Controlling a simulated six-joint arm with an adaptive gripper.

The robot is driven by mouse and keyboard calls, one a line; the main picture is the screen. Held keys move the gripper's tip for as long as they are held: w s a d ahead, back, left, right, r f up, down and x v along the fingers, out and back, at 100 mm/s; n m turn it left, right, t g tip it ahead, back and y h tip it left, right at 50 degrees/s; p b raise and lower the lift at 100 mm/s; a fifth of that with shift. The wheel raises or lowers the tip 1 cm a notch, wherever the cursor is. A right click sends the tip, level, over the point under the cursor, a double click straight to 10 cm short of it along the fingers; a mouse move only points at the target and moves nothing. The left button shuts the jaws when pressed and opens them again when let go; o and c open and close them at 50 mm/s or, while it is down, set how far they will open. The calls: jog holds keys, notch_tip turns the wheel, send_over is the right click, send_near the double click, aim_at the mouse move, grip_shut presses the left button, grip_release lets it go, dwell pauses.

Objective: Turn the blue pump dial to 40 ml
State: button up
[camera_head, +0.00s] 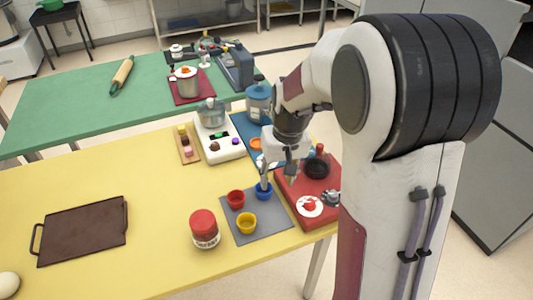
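I cannot clearly make out a blue pump dial or any ml marks. A blue-grey lidded container (258,104) stands on a blue mat (242,126) behind my gripper; it may be the pump, but no dial face on it is readable. My gripper (278,178) points down between the grey mat and the red board, with its two fingers spread apart and nothing seen between them. Its left finger is close to the blue cup (264,191); I cannot tell if they touch. My arm hides part of the blue mat and the area behind it.
A grey mat (262,226) holds a red cup (236,199) and a yellow cup (246,223). A red board (287,200) carries a dial with a red knob (309,204) and a black bowl (317,167). A red-lidded jar (204,228) stands left. The yellow table's middle is clear.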

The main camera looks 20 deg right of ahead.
jog(key=shift+t, duration=0.4)
jog(key=w+d+f, duration=0.1)
jog(key=w+f, duration=0.1)
jog(key=w, duration=0.1)
jog(key=w+d+f, duration=0.1)
jog(key=w+f, duration=0.1)
jog(key=w, duration=0.1)
jog(key=w+d+f, duration=0.2)
jog(key=w, duration=0.1)
jog(key=shift+w+f, duration=0.1)
jog(key=shift+w, duration=0.25)
jog(key=w+d+r+n+t, duration=0.1)
jog(key=w+r+t, duration=0.1)
jog(key=w, duration=0.4)
jog(key=shift+w+d+n, duration=0.3)
jog(key=shift+w, duration=0.05)
jog(key=shift+x, duration=3.85)
jog(key=shift+d, duration=0.15)
jog(key=shift+c, duration=0.4)
jog(key=c, duration=1)
